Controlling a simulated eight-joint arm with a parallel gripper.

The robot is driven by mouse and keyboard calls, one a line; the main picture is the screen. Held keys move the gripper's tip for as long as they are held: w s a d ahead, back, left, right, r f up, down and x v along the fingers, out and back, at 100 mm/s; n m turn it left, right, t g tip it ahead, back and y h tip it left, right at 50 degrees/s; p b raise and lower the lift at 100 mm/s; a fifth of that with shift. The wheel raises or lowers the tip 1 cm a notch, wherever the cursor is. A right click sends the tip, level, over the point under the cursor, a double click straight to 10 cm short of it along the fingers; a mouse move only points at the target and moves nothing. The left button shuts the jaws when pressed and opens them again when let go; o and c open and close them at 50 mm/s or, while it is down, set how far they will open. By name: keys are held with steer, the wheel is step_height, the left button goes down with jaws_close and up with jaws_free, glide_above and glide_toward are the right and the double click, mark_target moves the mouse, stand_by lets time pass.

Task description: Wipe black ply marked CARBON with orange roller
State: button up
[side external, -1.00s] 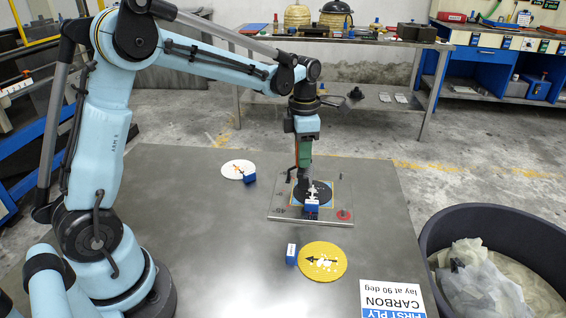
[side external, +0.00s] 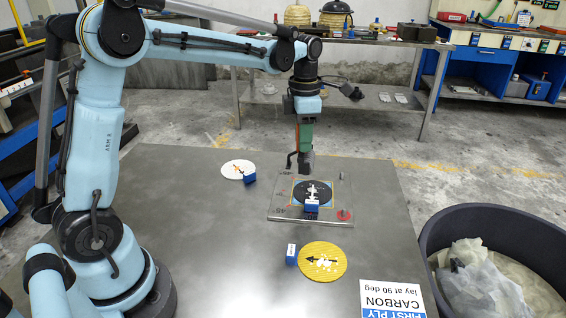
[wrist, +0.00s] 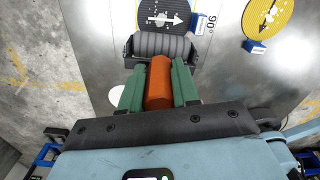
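The black ply (side external: 312,187) lies on a flat plate (side external: 281,210), with white marks and an arrow on it. It shows at the top of the wrist view (wrist: 152,22), cut off by the frame. A small blue tag block (side external: 312,206) stands at its near edge. My gripper (wrist: 159,82) is shut on the orange handle of the roller (wrist: 159,85). The roller's dark ribbed drum (wrist: 162,47) sits beyond the fingertips. In the side view my gripper (side external: 305,148) holds the roller above the plate's far edge, apart from the ply.
A yellow ply (side external: 322,262) with a blue block (side external: 291,255) lies nearer. A white ply (side external: 237,169) with a blue block lies at left. An inverted sign (side external: 392,300) reads FIRST PLY CARBON, lay at 90 deg. A dark bin (side external: 437,215) stands right. Much bare table lies at left.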

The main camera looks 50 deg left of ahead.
mark_target(302, 158)
jaws_close()
steer(key=shift+f, duration=2.95)
